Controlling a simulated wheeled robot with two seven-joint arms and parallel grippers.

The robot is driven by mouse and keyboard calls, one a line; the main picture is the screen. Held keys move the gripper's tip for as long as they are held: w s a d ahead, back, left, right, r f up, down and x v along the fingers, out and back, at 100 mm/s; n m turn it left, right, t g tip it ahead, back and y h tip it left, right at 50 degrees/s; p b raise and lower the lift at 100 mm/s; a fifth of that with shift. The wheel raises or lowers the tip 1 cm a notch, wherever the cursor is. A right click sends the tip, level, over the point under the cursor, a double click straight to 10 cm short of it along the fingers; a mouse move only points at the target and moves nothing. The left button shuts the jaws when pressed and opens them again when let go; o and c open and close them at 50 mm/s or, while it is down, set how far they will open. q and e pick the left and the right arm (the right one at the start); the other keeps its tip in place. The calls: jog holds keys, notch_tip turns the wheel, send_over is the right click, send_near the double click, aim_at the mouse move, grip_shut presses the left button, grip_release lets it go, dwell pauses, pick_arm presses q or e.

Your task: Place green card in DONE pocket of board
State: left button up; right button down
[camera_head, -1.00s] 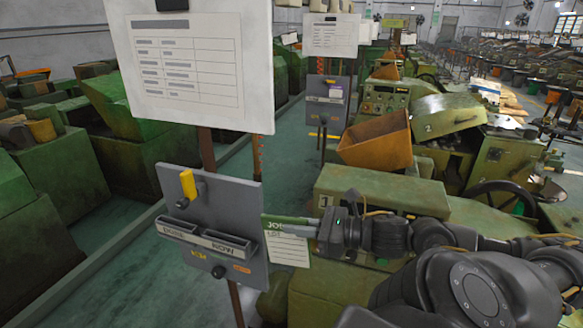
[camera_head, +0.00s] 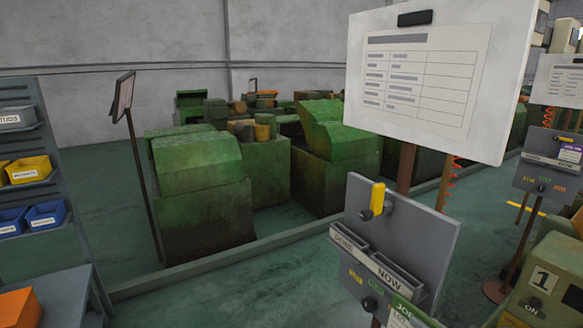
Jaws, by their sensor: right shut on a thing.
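The green card (camera_head: 403,310) has a green "JOB" header over a white sheet and shows at the bottom edge, partly cut off. It is just in front of the lower right of the grey board (camera_head: 418,228), outside the pockets in this view; I cannot tell whether it touches the board. My right gripper (camera_head: 428,319) barely shows at the bottom edge, shut on the card; most of it is out of frame. The DONE pocket (camera_head: 348,244) is on the board's left, beside the NOW pocket (camera_head: 389,277). My left gripper is not in view.
A yellow-handled knob (camera_head: 377,199) sticks out above the pockets. A white sheet board (camera_head: 440,75) stands above on a post. A green machine (camera_head: 546,280) is at the right. A shelf with bins (camera_head: 28,170) is at the left.

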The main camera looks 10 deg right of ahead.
pick_arm(q)
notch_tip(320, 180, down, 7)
jog(key=b, duration=0.5)
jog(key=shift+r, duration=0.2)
pick_arm(e)
jog(key=w+a+f+n+y, duration=0.1)
jog(key=w+a+f, duration=0.1)
jog(key=a+f, duration=0.2)
jog(key=w+a+f+n+g+y, duration=0.1)
jog(key=a+f, duration=0.4)
jog(key=a, duration=0.5)
jog(key=shift+w+a+y, duration=0.15)
jog(key=shift+w+y, duration=0.35)
jog(key=shift+w, duration=0.4)
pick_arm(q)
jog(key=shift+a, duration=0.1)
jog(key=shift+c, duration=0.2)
pick_arm(e)
jog(key=shift+f, duration=0.1)
